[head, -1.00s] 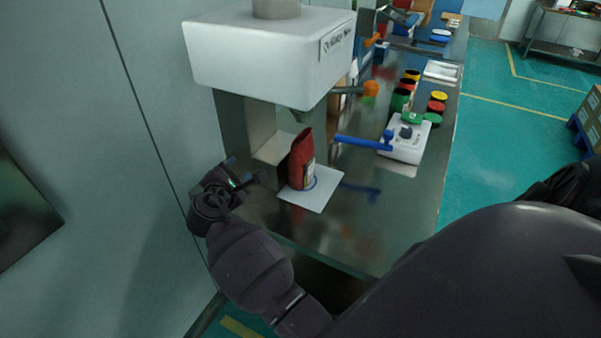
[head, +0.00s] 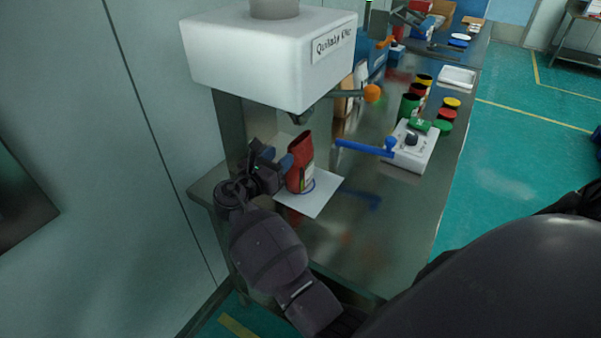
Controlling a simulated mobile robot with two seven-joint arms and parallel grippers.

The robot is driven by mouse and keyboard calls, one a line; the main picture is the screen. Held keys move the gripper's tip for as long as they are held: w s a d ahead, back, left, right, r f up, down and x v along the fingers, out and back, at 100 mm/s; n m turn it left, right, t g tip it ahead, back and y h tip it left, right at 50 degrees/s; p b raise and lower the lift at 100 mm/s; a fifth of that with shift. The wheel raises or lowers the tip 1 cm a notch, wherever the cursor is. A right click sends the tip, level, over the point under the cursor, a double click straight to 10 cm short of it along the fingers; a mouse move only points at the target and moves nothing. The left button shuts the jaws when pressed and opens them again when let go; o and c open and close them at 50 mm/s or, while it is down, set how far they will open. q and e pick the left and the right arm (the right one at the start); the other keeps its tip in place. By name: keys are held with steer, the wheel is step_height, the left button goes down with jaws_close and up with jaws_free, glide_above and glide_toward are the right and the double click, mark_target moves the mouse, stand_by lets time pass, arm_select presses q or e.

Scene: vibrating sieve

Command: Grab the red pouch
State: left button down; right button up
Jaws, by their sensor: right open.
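The red pouch (head: 302,153) stands upright on a white square sheet (head: 318,200) under the white machine head. A blue ring mark shows on the sheet at its base. My right gripper (head: 279,160) is at the pouch's left side, with its fingers pointing at it. It is open, and its fingertips are very close to the pouch. I cannot tell whether they touch it. The arm behind it reaches up from the bottom of the view. My left gripper is not in view.
The white machine head (head: 270,62) with a nozzle hangs over the pouch. A blue lever on a white control box (head: 414,152) is to the right. Coloured jars (head: 409,106) and lids stand farther back. The metal table (head: 350,235) is clear in front of the sheet.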

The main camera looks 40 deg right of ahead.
mark_target(297, 150)
steer(key=x, duration=0.7)
steer(key=shift+s+d+f, duration=0.25)
steer(key=shift+s+d, duration=0.05)
jaws_close()
